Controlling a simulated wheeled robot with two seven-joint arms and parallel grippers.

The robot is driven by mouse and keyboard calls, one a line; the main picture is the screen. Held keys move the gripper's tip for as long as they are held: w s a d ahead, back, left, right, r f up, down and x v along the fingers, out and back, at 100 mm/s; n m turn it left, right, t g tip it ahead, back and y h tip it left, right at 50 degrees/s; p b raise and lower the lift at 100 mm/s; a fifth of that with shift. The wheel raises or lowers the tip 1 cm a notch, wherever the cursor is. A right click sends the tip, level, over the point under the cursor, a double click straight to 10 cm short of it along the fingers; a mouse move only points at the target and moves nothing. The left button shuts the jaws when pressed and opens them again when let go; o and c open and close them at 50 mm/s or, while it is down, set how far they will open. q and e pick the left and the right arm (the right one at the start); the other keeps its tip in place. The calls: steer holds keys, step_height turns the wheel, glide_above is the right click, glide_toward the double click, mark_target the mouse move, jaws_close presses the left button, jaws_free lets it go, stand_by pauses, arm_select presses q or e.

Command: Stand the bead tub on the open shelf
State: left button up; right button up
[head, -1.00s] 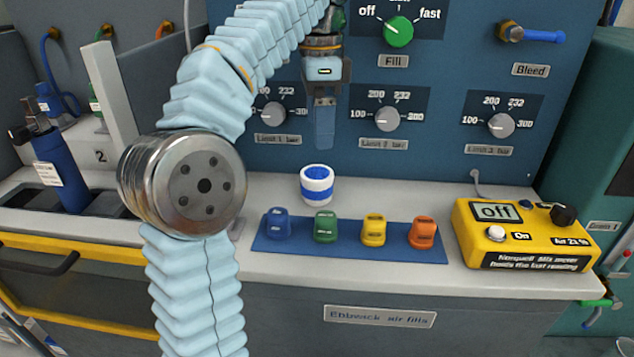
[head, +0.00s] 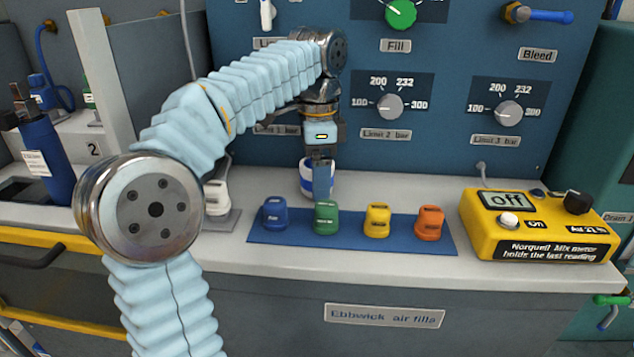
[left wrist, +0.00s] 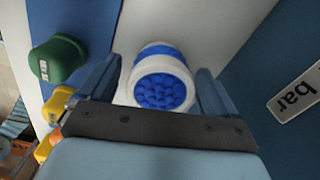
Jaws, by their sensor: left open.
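The bead tub (head: 331,180) is a small white cup with a blue band, upright on the bench at the foot of the blue panel. My left gripper (head: 321,176) is above and in front of it, pointing down and hiding its middle. In the left wrist view the tub (left wrist: 160,92), with blue beads in its top, lies between the two spread fingers, and no grip shows. My right gripper is out of view. I cannot make out an open shelf in these frames.
A blue mat (head: 350,241) in front of the tub carries blue, green, yellow and orange pieces. A yellow meter (head: 535,225) stands to the right. Dials and labels cover the panel (head: 450,40) behind. A blue bottle (head: 45,160) stands at the left.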

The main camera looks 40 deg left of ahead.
arm_select(q)
steer(key=shift+f, duration=0.15)
steer(key=c, duration=1.2)
